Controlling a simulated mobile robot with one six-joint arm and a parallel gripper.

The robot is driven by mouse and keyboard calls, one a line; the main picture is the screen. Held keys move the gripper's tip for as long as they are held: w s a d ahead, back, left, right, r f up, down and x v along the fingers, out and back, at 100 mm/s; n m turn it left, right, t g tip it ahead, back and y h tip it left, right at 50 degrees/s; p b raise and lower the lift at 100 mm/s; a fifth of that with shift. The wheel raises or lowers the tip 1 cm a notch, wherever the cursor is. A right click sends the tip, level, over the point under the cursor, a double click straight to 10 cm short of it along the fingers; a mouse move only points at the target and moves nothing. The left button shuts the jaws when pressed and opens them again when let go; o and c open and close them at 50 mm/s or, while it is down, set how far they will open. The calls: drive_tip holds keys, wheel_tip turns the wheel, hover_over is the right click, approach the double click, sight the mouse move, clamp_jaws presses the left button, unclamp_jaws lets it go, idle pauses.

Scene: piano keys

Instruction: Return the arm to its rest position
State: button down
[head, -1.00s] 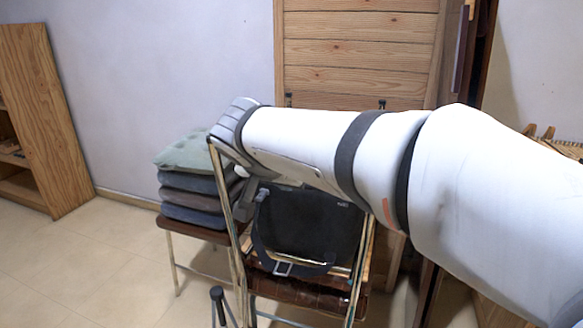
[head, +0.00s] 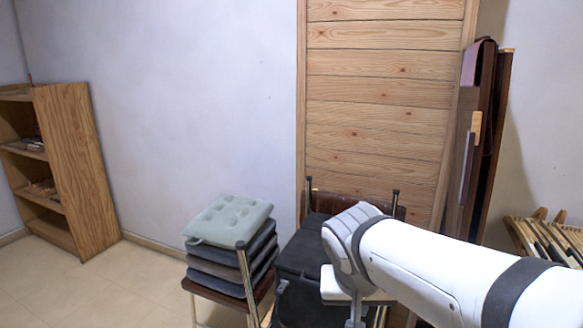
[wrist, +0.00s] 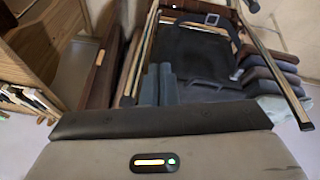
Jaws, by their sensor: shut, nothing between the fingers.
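My white arm (head: 450,275) reaches in from the lower right of the head view, its grey wrist (head: 350,235) in front of the chairs. In the wrist view my gripper (wrist: 158,84) shows as two blue-grey fingers side by side, shut and empty. In the head view only a small part of the gripper shows below the wrist, at the bottom edge. Piano keys (head: 552,240) show at the right edge of the head view, apart from the gripper. They also show at the left of the wrist view (wrist: 32,102).
A folding chair with a black bag (head: 300,265) stands behind the wrist. Stacked cushions (head: 230,220) lie on a seat left of it. A wooden bookcase (head: 75,165) stands far left, a wood-panelled door (head: 380,100) behind. Floor is clear at lower left.

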drive_tip(key=s+d+r+n+g+y+p, duration=0.1)
drive_tip(key=s+d+r+y+p, duration=0.1)
drive_tip(key=s+r+p, duration=0.5)
drive_tip(key=shift+s+d+r+n+p, duration=0.35)
drive_tip(key=shift+d+p, duration=0.35)
drive_tip(key=shift+p, duration=1.85)
